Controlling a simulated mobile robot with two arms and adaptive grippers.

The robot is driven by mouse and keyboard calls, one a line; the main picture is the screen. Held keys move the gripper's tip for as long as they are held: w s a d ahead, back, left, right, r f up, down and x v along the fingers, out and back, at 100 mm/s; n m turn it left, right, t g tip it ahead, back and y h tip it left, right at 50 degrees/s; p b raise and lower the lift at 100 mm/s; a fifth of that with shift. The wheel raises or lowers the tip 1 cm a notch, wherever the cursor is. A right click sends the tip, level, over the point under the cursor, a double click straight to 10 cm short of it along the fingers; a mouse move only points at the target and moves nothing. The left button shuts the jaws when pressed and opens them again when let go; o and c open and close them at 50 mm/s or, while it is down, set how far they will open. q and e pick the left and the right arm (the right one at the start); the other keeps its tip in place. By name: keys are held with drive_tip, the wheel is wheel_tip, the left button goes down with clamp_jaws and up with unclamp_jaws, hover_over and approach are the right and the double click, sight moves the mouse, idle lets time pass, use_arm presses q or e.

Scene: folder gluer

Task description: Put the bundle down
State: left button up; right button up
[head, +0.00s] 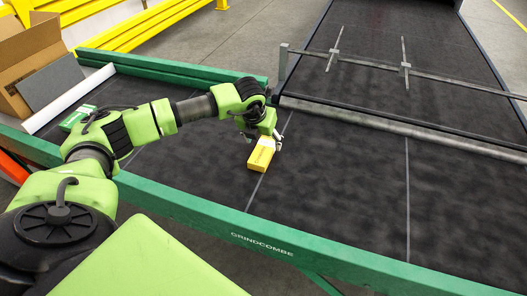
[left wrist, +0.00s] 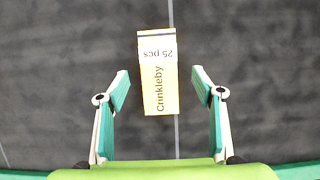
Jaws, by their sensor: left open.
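The bundle is a yellow block (head: 261,154) lying on the dark belt in the head view, across a thin pale line. In the left wrist view the bundle (left wrist: 158,75) shows yellow with a white band, reading "Crinkleby" and "25 pcs". My left gripper (head: 277,140) is at the bundle's far end in the head view. In the left wrist view the left gripper (left wrist: 161,82) has its fingers spread wide, with a gap on either side of the bundle's near end. Its jaws are open and hold nothing. My right gripper is not in view.
A green rail (head: 190,205) marked "GRINDCOMBE" runs along the belt's near edge. A metal crossbar (head: 420,74) with two rods spans the far belt. The belt right of the bundle is clear.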

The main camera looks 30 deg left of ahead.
sight(265, 147)
use_arm(q)
drive_tip(key=shift+w+f+p, duration=0.1)
drive_tip(key=shift+f+p, duration=0.15)
drive_tip(key=shift+p, duration=0.05)
drive_tip(key=p+x, duration=0.1)
drive_tip(key=x, duration=0.2)
drive_tip(key=shift+a+f, duration=0.15)
drive_tip(key=shift+w+f+p, duration=0.25)
drive_tip(key=shift+f+p, duration=0.05)
drive_tip(key=shift+f, duration=0.3)
drive_tip(key=c, duration=1.4)
drive_tip(key=shift+o, duration=0.2)
drive_tip(key=shift+r, duration=0.1)
